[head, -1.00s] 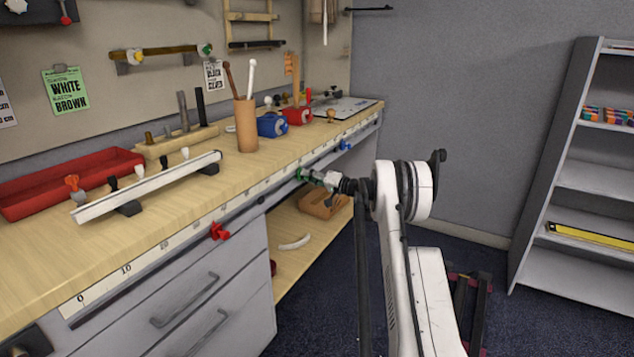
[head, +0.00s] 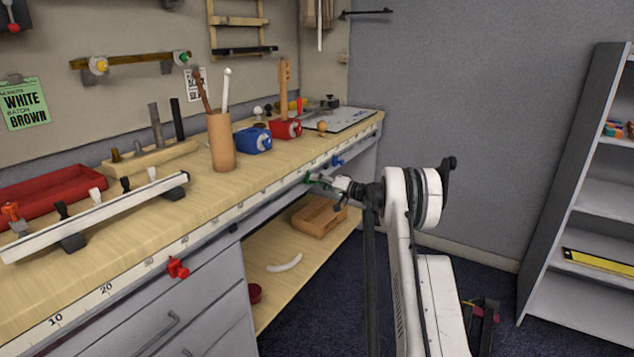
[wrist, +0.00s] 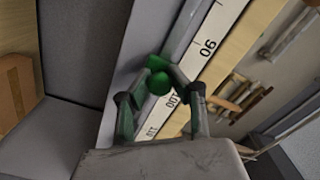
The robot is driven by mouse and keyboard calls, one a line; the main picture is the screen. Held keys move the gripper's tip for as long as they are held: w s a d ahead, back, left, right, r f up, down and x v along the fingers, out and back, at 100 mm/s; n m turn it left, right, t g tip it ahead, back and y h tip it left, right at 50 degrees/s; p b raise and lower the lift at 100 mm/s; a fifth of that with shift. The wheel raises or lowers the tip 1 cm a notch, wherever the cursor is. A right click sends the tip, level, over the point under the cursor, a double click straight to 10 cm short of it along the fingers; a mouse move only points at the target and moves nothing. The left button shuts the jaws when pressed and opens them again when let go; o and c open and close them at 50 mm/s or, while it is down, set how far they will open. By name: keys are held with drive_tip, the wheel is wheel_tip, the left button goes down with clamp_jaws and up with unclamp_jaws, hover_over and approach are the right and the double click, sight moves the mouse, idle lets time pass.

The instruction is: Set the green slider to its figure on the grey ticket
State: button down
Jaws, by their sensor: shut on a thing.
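The green slider (head: 311,180) sits on the rail along the table's front edge, between the red slider (head: 178,268) and the blue slider (head: 337,161), much closer to the blue one. My gripper (head: 322,182) is shut on the green slider. In the wrist view its round green knob (wrist: 159,83) is between my fingertips (wrist: 160,72), beside the scale (wrist: 215,30) and between the printed 90 and 100, nearer 100. My gripper partly hides the slider. I cannot make out a grey ticket; a small pale card (head: 195,85) hangs on the wall, its print too small to read fully.
The blue slider stands a short way further along the same rail. An open shelf under the table holds a wooden box (head: 318,216) and a white curved piece (head: 285,263). A green card (head: 24,104) hangs at the left.

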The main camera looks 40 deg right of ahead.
drive_tip(key=c, duration=1.5)
unclamp_jaws()
drive_tip(key=v, duration=1.2)
